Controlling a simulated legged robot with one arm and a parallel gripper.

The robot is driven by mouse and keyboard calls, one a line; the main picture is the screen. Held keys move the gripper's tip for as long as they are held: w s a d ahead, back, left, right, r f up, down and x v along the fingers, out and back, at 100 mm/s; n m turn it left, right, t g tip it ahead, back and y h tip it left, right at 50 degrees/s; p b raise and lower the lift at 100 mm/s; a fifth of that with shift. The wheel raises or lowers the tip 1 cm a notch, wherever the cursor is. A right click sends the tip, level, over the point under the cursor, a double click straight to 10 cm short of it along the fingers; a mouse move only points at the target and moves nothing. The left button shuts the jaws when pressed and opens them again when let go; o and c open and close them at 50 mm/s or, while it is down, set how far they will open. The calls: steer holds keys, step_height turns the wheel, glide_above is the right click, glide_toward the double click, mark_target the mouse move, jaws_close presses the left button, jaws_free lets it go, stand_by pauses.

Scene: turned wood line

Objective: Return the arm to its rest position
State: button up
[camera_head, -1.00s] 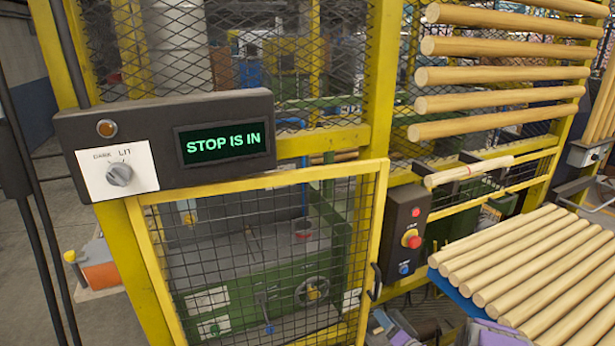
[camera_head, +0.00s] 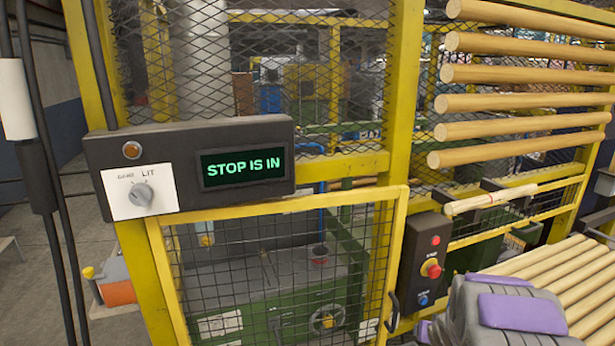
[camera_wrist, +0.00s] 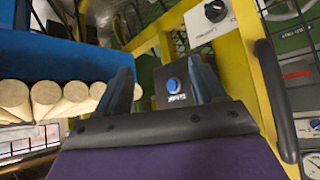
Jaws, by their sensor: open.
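My gripper (camera_wrist: 160,78) shows in the wrist view with its two dark fingers apart and nothing held between them. Beyond the gap is a dark control box with a blue button (camera_wrist: 173,83); I cannot tell the distance. In the head view my grey and purple arm (camera_head: 515,312) is at the lower right, in front of the wooden rods (camera_head: 560,262). The fingers are not visible in that view.
A yellow mesh guard (camera_head: 398,120) with a closed-looking gate (camera_head: 290,205) stands ahead. A display (camera_head: 244,168) reads "STOP IS IN". A button box (camera_head: 425,262) is beside the gate. Rod ends (camera_wrist: 45,95) and a blue surface (camera_wrist: 60,55) lie left of the fingers.

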steer(key=s+a+r+n+g, duration=0.1)
steer(key=s+a+r+g, duration=0.2)
steer(key=s, duration=1.1)
steer(key=s+a+r+n+g+y, duration=0.1)
steer(key=s+a+r+g, duration=0.2)
steer(key=s+a+r, duration=0.3)
steer(key=s+a+r+n+g+y, duration=0.1)
steer(key=s+a+r+g, duration=0.3)
steer(key=s+a, duration=0.7)
steer(key=s, duration=1.2)
steer(key=shift+s+r+b, duration=0.15)
steer(key=shift+s+b, duration=0.1)
steer(key=shift+b, duration=0.05)
steer(key=shift+d, duration=0.1)
